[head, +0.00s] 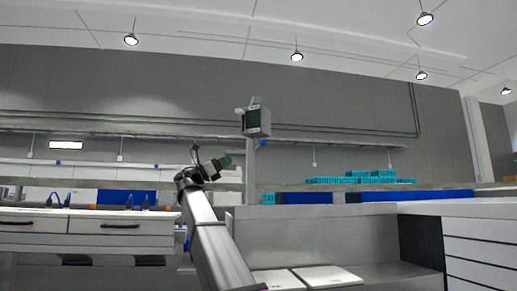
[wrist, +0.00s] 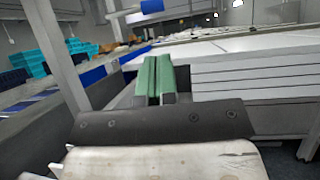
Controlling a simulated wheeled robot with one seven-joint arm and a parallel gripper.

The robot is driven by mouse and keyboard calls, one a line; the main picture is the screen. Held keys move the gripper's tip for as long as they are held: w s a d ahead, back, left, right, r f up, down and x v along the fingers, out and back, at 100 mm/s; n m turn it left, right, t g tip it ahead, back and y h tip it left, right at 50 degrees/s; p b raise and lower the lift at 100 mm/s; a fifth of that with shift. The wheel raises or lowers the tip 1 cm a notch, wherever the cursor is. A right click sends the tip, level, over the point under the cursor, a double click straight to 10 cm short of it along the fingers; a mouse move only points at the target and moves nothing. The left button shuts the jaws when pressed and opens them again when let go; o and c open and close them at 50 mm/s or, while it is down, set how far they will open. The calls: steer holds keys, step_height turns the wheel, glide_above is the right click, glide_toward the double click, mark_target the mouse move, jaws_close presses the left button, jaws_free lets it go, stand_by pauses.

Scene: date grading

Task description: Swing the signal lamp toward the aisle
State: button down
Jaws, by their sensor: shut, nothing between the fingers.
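A box-shaped unit (head: 256,121) with a dark green face and a small pale piece at its left sits at the top of a grey post (head: 250,180) in the head view. It looks like the signal lamp, but no lit face shows. My gripper (head: 224,162) is below and left of it, apart from it in the picture. In the wrist view the two green fingers of my gripper (wrist: 153,75) are pressed together with nothing between them. I cannot make out the lamp in the wrist view.
Teal crates (head: 370,177) stand at the back right. White drawers (head: 482,245) and a worktop fill the right. A drawer bench (head: 120,226) stands at left. A slanted grey post (wrist: 58,55) rises left of the fingers in the wrist view.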

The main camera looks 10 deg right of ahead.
mark_target(262, 143)
steer(key=x, duration=1.4)
steer(key=shift+d+r, duration=0.1)
steer(key=shift+d, duration=0.05)
steer(key=shift+s+d, duration=0.1)
steer(key=shift+s, duration=0.05)
steer(key=w+d+n+t+y, duration=0.1)
steer(key=d+n+t+y, duration=0.2)
steer(key=d+n+t, duration=0.2)
steer(key=shift+w+d+t+y, duration=0.35)
steer(key=shift+d+t, duration=1.3)
steer(key=shift+t, duration=1.05)
steer(key=shift+w, duration=0.1)
